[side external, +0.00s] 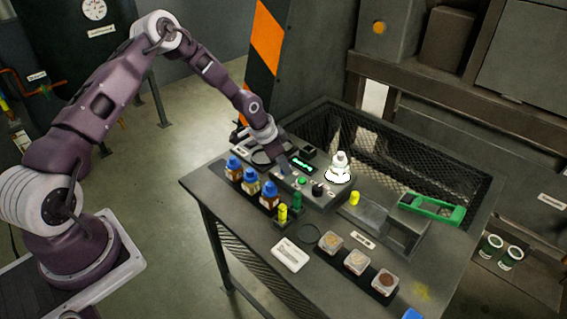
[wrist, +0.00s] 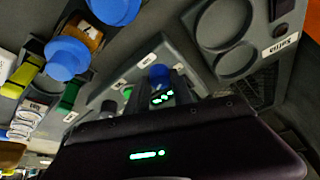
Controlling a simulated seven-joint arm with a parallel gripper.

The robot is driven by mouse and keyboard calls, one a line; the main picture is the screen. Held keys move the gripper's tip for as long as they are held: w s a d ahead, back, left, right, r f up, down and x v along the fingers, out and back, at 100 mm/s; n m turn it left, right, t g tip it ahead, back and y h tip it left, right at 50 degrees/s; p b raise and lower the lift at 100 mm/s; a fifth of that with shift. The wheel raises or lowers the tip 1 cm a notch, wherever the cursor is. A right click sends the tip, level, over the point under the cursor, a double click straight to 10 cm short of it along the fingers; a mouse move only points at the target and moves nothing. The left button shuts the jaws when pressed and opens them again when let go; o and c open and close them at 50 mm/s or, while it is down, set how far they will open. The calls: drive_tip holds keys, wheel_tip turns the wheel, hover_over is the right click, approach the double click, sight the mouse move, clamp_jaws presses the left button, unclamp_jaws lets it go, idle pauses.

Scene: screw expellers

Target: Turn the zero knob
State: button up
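The grey instrument panel (side external: 313,190) stands on the bench. It carries a lit green display (side external: 302,165), a green button (side external: 303,181) and a black knob (side external: 318,189). In the wrist view, a blue knob (wrist: 158,72) shows at the tips of my gripper (wrist: 162,88), beside small labels too blurred to read. I cannot tell which label reads zero. In the side view my gripper (side external: 283,163) points down at the panel's left end, and its tips hide the blue knob. Whether the fingers touch or grip the knob is not clear.
Several blue-capped bottles (side external: 250,180) stand close left of the panel. A white flask (side external: 339,168) stands to its right. Yellow and green vials (side external: 283,214) are in front. A green-framed tool (side external: 432,208) and sample dishes (side external: 357,262) lie farther right.

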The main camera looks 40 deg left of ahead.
drive_tip(key=o, duration=0.4)
drive_tip(key=shift+r, duration=0.1)
drive_tip(key=v, duration=0.7)
